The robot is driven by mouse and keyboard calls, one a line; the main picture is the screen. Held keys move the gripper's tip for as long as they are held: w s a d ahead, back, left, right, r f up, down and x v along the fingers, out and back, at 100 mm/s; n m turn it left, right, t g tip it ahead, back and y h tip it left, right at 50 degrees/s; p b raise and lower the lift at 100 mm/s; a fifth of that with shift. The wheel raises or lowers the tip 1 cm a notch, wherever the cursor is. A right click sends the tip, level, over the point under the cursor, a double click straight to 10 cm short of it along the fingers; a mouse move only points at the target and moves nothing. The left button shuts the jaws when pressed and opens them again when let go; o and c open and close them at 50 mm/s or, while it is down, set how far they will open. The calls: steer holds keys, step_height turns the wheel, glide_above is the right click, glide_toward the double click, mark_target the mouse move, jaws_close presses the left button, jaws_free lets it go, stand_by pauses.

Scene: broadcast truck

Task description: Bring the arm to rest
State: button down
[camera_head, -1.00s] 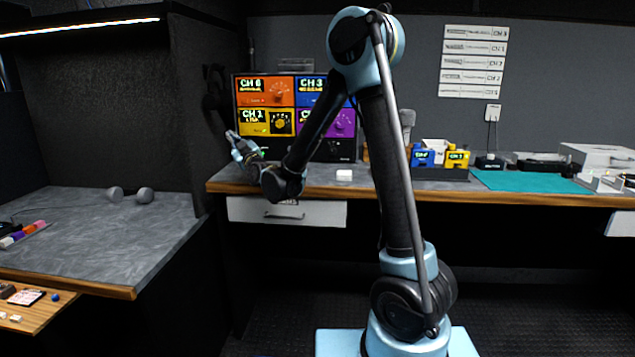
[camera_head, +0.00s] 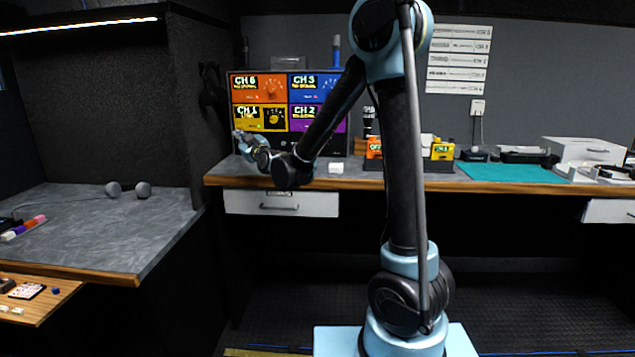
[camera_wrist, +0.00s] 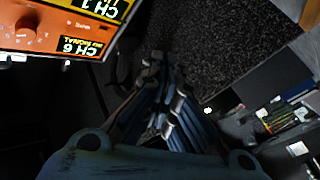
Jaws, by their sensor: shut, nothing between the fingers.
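My arm rises in the middle of the head view and bends down toward the left. My gripper (camera_head: 240,138) is at its end, in front of the left part of the screen panel (camera_head: 244,118) and above the back bench. In the wrist view my gripper (camera_wrist: 152,62) points away from the camera with its fingers together. Nothing is held in it. Dark wall and floor lie beyond the fingertips.
The back bench (camera_head: 500,187) runs below the gripper, with a small white block (camera_head: 336,169), a teal mat (camera_head: 505,172) and several small boxes. A drawer (camera_head: 281,203) sits under it.

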steer(key=s+d+f+m+g+h, duration=0.2)
steer(key=s+d+f, duration=0.15)
steer(key=d, duration=0.55)
steer(key=s+d+f+m+g+h, duration=0.1)
steer(key=s+d+f+g+h, duration=0.2)
steer(key=d, duration=0.7)
steer(key=s+d+f+m+h, duration=0.2)
steer(key=s+d+f, duration=0.15)
steer(key=d, duration=0.55)
steer(key=s+d+f+m+g+h, duration=0.1)
steer(key=s+d+f, duration=0.3)
steer(key=s, duration=0.5)
steer(key=s+d+f+m+g+h, duration=0.2)
steer(key=s+d+f+m+g, duration=0.2)
steer(key=s+d, duration=0.4)
steer(key=s+d+f+m+g+h, duration=0.2)
steer(key=s+d+f, duration=0.4)
steer(key=s, duration=0.6)
steer(key=shift+d+g, duration=0.35)
steer(key=shift+g, duration=0.25)
steer(key=shift+s, duration=0.1)
